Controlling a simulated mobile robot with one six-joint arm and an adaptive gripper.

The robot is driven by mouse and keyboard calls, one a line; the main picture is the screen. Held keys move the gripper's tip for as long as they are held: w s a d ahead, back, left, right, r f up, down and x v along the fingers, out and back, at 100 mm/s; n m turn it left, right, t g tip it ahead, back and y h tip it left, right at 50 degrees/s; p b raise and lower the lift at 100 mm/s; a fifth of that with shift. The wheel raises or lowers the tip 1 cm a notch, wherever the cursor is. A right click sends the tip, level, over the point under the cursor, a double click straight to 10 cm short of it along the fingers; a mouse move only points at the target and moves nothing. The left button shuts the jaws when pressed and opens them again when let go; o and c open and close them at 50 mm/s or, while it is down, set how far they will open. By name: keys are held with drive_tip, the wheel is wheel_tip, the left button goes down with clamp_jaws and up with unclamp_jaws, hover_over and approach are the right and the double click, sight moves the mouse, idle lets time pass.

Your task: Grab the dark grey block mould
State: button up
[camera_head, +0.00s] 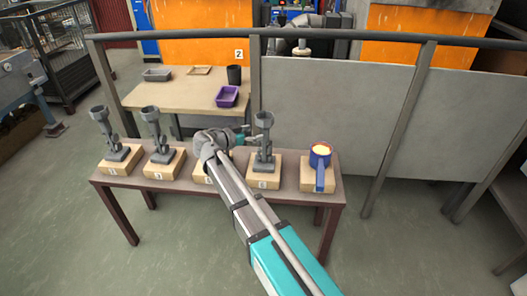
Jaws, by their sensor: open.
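I cannot tell for certain which thing is the dark grey block mould. On the wooden-topped table at the back, a grey rectangular tray-like piece (157,75) lies at the left and a very dark upright cup (234,75) stands at the right. On the front bench, grey cup-topped pieces stand on wooden blocks: one at the far left (109,132), one beside it (155,135) and one right of centre (264,137). My gripper (240,136) is open, between the middle block and the right-of-centre piece. My arm hides most of the middle block and anything on it.
A blue ladle (320,170) with glowing contents rests on the bench's right block. A purple tray (227,97) and a flat tan frame (199,70) lie on the back table. A dark rail (330,35) and grey panels (330,105) stand behind the bench. The floor at front left is clear.

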sight(261, 130)
drive_tip(key=shift+b+x, duration=0.45)
drive_tip(key=shift+x, duration=2.15)
drive_tip(key=shift+s+r, duration=0.1)
clamp_jaws()
